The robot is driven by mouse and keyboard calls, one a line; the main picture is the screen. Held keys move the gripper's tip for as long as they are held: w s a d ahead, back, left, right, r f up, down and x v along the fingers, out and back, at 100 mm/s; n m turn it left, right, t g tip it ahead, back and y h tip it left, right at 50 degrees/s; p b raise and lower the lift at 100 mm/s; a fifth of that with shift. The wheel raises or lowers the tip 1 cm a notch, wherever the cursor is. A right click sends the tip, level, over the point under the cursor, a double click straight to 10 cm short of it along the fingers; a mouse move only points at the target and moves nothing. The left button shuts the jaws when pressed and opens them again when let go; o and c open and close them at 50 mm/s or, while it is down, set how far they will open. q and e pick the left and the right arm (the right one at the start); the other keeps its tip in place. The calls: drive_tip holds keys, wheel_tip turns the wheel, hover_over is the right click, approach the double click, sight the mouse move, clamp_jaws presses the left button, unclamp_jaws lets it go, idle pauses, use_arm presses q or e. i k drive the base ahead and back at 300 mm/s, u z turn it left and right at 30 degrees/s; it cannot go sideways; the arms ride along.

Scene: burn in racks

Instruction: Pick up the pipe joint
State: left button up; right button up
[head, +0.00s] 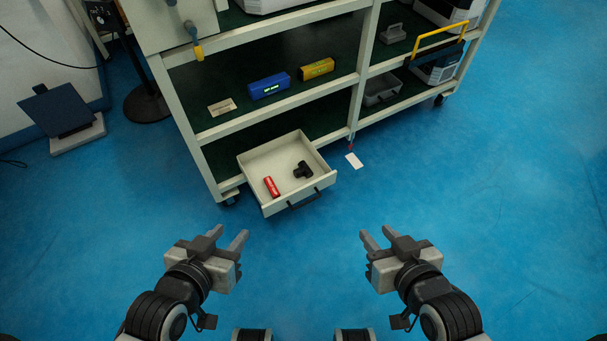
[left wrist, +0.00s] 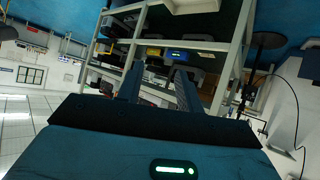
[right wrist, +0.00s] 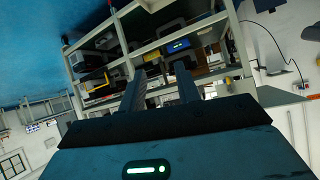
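The pipe joint (head: 303,170) is a black T-shaped piece. It lies in the open drawer (head: 262,205) at the bottom of the rack, on the right side of the drawer floor. A red cylinder (head: 271,187) lies to its left in the same drawer. My left gripper (head: 230,238) is open and empty, in front of the drawer and to its lower left. My right gripper (head: 376,236) is open and empty, to the lower right of the drawer. Both are apart from the drawer. The pipe joint cannot be made out in either wrist view.
The rack (head: 270,117) stands behind the drawer, with a blue box (head: 269,87) and a yellow box (head: 316,69) on its shelf. The drawer's dark handle (head: 304,199) faces me. A white card (head: 353,160) lies on the blue floor. The floor before me is clear.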

sight(304, 169)
drive_tip(key=z, duration=0.3)
drive_tip(key=i, duration=1)
drive_tip(key=z, duration=0.3)
